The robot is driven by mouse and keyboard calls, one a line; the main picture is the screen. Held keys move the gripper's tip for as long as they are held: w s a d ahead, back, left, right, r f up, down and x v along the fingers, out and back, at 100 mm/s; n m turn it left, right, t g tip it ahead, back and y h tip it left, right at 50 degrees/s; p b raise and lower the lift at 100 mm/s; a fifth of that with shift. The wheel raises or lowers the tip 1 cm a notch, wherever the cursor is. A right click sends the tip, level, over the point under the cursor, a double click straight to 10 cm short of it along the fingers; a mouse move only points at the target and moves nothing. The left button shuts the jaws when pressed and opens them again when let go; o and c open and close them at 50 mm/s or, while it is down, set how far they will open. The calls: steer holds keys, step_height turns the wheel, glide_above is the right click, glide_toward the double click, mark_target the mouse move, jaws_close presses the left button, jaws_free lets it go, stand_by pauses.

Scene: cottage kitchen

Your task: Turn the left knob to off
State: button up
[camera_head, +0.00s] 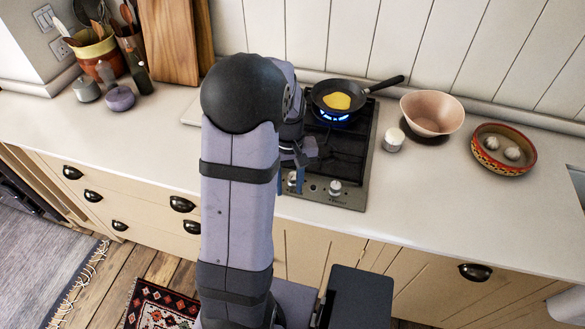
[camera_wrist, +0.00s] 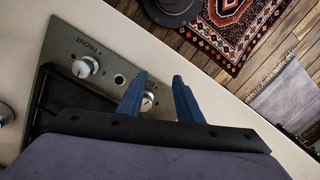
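The left knob (camera_head: 294,179) is a pale round knob on the front panel of the cooktop (camera_head: 351,150). It shows in the wrist view (camera_wrist: 149,101), partly hidden by one finger. My gripper (camera_wrist: 160,77) is open, its two blue fingers apart, pointing at the panel near this knob. In the wrist view the knob lies beside the left finger, within the gap; I cannot tell whether they touch. The gripper also shows in the head view (camera_head: 290,186). The right knob (camera_head: 335,187) stands apart and shows in the wrist view (camera_wrist: 84,67), beside the printed word FRONT. The knob settings are unclear.
A black pan (camera_head: 357,94) with yellow food sits over a blue flame (camera_head: 333,117) at the back burner. A white jar (camera_head: 394,139), a pink bowl (camera_head: 432,113) and a patterned dish (camera_head: 503,150) stand to the right. A wooden board (camera_head: 170,40) leans behind at left.

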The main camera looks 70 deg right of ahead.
mark_target(292, 175)
steer(key=d+r+n, duration=0.1)
steer(key=d+n, duration=0.1)
steer(key=d+r+n+h, duration=0.1)
steer(key=d+r+n, duration=0.1)
steer(key=n, duration=0.1)
steer(key=d+r+n, duration=0.2)
steer(key=d+n, duration=0.1)
steer(key=shift+w, duration=0.4)
steer(key=shift+r+n, duration=0.25)
steer(key=shift+n, duration=0.95)
steer(key=n, duration=0.3)
steer(key=shift+a, duration=0.35)
steer(key=n, duration=0.3)
steer(key=shift+a+n, duration=0.15)
steer(key=shift+n, duration=0.15)
steer(key=shift+f, duration=0.15)
steer(key=shift+f+p, duration=1.2)
steer(key=shift+f, duration=2.4)
steer(key=c, duration=0.8)
